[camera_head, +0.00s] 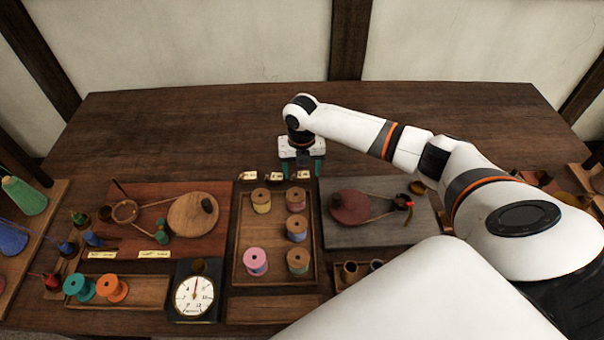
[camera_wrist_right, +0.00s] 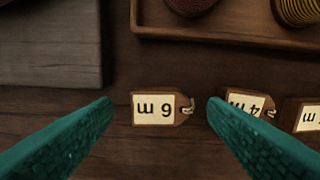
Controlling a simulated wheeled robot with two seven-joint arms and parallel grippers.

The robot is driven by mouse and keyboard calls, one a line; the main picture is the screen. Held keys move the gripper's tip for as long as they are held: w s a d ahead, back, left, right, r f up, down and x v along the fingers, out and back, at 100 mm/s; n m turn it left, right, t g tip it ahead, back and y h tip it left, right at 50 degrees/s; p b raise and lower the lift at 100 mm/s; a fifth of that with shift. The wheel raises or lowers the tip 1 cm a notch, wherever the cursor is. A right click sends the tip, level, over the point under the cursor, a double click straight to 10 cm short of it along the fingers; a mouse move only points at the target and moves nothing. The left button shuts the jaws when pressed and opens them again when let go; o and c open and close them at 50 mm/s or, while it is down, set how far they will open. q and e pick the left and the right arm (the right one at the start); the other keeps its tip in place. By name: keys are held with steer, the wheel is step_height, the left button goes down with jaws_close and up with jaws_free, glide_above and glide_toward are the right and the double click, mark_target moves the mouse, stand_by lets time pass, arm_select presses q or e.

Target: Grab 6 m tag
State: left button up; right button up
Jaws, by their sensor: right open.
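The 6 m tag (camera_wrist_right: 158,108) is a small brown tag with a cream label and a metal ring at one end. It lies flat on the table, its writing upside down in the right wrist view. My right gripper (camera_head: 301,170) is open above it, with the tag between its two teal fingers (camera_wrist_right: 157,104) in that view and nothing held. In the head view the tag is the rightmost of the row (camera_head: 303,176). The 4 m tag (camera_wrist_right: 246,102) lies beside it, partly behind one finger. My left gripper is not in view.
A third tag (camera_wrist_right: 305,114) is cut off at the wrist view's edge. A wooden tray (camera_head: 240,235) of thread spools and a grey board (camera_head: 375,236) with a dark red disc stand close by. A dial (camera_head: 195,296) stands in front. The table's back is clear.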

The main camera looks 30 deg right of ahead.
steer(key=shift+f, duration=0.55)
steer(key=c, duration=1)
steer(key=shift+c, duration=0.2)
